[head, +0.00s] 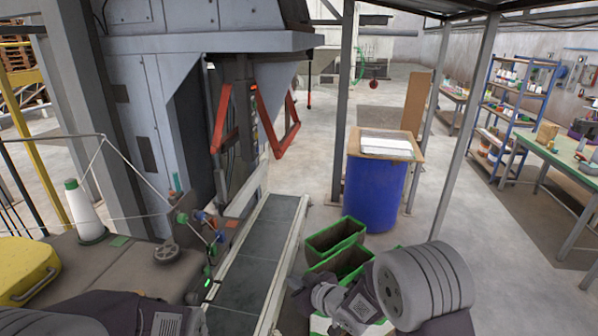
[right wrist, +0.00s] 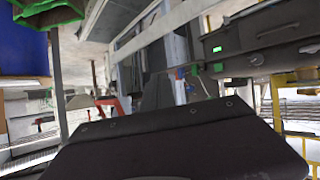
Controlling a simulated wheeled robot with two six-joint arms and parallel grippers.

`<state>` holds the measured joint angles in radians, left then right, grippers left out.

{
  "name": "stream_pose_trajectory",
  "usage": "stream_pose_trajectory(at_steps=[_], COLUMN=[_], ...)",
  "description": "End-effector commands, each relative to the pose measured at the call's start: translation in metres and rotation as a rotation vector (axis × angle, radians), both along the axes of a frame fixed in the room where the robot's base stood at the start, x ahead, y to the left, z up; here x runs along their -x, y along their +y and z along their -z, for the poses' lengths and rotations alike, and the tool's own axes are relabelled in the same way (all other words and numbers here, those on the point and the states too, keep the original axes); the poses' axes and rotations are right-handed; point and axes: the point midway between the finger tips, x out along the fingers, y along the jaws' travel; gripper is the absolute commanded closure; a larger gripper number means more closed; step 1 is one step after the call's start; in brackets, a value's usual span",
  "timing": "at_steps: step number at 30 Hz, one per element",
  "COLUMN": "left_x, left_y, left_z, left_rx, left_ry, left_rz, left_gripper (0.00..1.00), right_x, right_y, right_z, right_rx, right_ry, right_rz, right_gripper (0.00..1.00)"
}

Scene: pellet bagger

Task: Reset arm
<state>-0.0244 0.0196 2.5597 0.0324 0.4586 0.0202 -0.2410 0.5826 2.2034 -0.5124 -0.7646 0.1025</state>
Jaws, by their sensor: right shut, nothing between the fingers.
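My right arm comes in at the lower right of the head view. Its gripper (head: 306,288) is shut and empty, in front of the green-rimmed bins (head: 336,240) and right of the conveyor (head: 262,250). In the right wrist view a dark panel fills the bottom, and the fingertips cannot be made out. Part of my left arm shows at the bottom left of the head view; its gripper is out of the picture.
The bagging machine (head: 180,75) with red-orange arms stands behind the conveyor. A blue drum (head: 375,192) with a board on top stands behind the bins. A thread cone (head: 86,215) and a yellow case (head: 25,268) sit at left. Posts (head: 467,125) stand at right.

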Motion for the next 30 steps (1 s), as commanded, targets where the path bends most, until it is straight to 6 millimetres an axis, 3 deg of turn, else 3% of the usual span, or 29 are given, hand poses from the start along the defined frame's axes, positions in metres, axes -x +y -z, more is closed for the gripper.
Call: stream_pose_trajectory(at_steps=[1, 4, 8, 11, 13, 15, 18, 21, 24, 30], left_x=[0.000, 0.000, 0.000, 0.001, 0.001, 0.001, 0.001, 0.000, 0.000, 0.001], left_y=[0.000, 0.000, 0.000, -0.001, -0.001, -0.001, -0.001, -0.001, -0.001, -0.001], left_z=[0.020, 0.040, 0.066, 0.086, 0.094, 0.092, 0.088, 0.088, 0.088, 0.088], left_rx=[0.000, 0.000, 0.000, 0.000, 0.000, 0.000, 0.000, 0.000, 0.000, 0.000], left_ry=[0.000, 0.000, 0.000, 0.000, 0.000, 0.000, 0.000, 0.000, 0.000, 0.000], left_rz=[0.000, 0.000, 0.000, 0.000, 0.000, 0.000, 0.000, 0.000, 0.000, 0.000], left_gripper=[1.00, 1.00, 1.00, 1.00, 1.00, 1.00, 1.00, 1.00, 1.00, 1.00], right_x=[-0.004, -0.004, 0.015, 0.056, 0.099, 0.147, 0.201, 0.232, 0.244, 0.244], right_y=[-0.017, -0.058, -0.117, -0.164, -0.187, -0.196, -0.195, -0.192, -0.191, -0.191], right_z=[0.005, 0.006, 0.023, 0.051, 0.074, 0.092, 0.111, 0.118, 0.120, 0.120], right_rx=[0.003, 0.028, 0.076, 0.114, 0.135, 0.160, 0.192, 0.217, 0.234, 0.236], right_ry=[-0.010, 0.008, 0.103, 0.256, 0.415, 0.592, 0.804, 0.931, 0.977, 0.978], right_rz=[0.046, 0.163, 0.341, 0.497, 0.595, 0.653, 0.682, 0.686, 0.680, 0.677], right_gripper=[1.00, 1.00, 1.00, 1.00, 1.00, 1.00, 1.00, 1.00, 1.00, 1.00])
